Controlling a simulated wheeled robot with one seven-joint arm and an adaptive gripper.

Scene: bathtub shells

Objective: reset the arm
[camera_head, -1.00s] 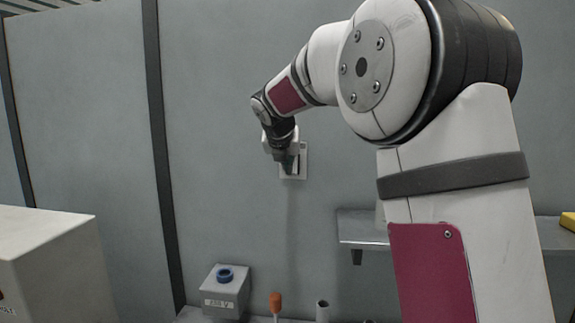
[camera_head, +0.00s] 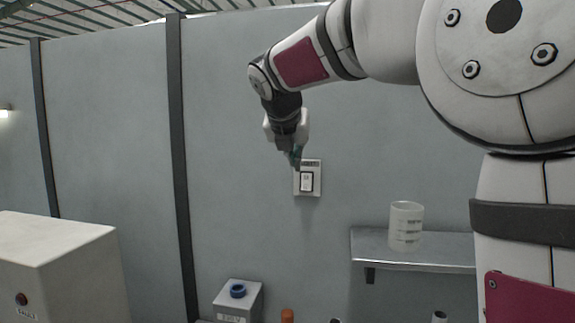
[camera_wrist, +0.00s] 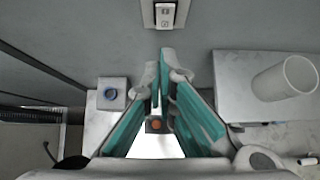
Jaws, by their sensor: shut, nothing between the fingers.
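My arm reaches in from the right of the head view, and my gripper (camera_head: 297,160) points downward near the wall. It is shut and empty, with its teal-padded fingers together; they also show in the middle of the wrist view (camera_wrist: 160,58). The fingertips are close to a white wall switch (camera_head: 307,180), just above and left of it in the head view. The switch shows at the top of the wrist view (camera_wrist: 165,14), a little apart from the fingertips. Whether the fingers touch the wall cannot be told.
A metal shelf (camera_head: 440,255) on the wall carries a clear beaker (camera_head: 405,225). Below are a grey box (camera_head: 248,292) with a blue ring (camera_head: 237,290) and an orange-topped thing (camera_head: 287,316). A pale cabinet (camera_head: 75,265) stands at left. The upper wall is clear.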

